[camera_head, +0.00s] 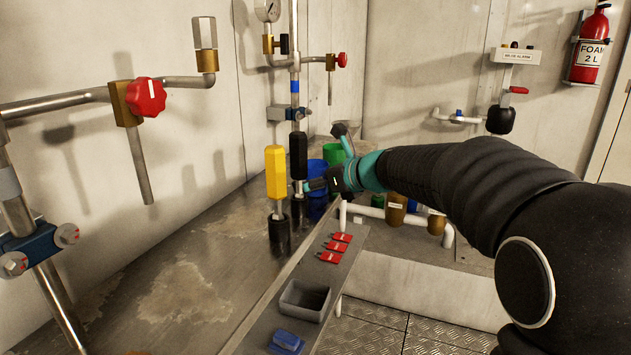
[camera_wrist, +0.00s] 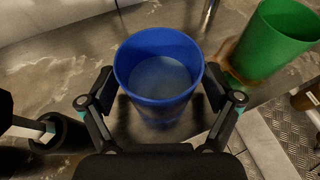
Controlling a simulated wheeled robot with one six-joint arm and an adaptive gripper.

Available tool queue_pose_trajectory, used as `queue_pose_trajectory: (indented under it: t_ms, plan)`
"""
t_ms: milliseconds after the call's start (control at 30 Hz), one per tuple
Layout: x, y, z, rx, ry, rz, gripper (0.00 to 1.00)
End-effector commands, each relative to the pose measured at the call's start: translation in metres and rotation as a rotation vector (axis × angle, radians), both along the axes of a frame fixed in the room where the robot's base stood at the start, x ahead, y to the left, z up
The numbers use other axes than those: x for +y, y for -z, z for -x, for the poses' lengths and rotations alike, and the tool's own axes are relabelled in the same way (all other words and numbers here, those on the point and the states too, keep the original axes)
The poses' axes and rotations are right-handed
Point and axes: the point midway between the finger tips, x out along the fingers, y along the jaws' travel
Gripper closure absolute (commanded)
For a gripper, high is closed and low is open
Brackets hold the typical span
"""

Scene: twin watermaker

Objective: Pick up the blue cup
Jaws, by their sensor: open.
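The blue cup (camera_wrist: 160,108) stands upright on the metal counter and looks empty in the wrist view. My gripper (camera_wrist: 158,82) is open, with one finger on each side of the cup near its rim. I cannot tell whether either finger touches it. In the head view the blue cup (camera_head: 317,165) is partly hidden behind my gripper (camera_head: 320,162) and a black-handled valve.
A green cup (camera_wrist: 272,38) stands close to the right of the blue cup. Yellow (camera_head: 276,172) and black (camera_head: 298,155) handles rise to the left. A shelf with a grey tray (camera_head: 304,299) and red clips (camera_head: 334,247) lies in front.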

Motion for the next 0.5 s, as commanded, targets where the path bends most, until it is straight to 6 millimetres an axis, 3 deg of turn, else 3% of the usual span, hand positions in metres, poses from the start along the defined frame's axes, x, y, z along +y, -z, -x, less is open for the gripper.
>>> queue_pose_trajectory:
  t_ms: [167,267,433,500]
  plan:
    - [0.0003,0.0000,-0.0004,0.000,0.000,0.000,0.10]
    - [0.0002,0.0001,-0.0003,0.000,0.000,0.000,0.30]
    - [0.0002,0.0000,-0.0002,0.000,0.000,0.000,0.73]
    - [0.0001,0.0001,-0.0002,0.000,0.000,0.000,0.78]
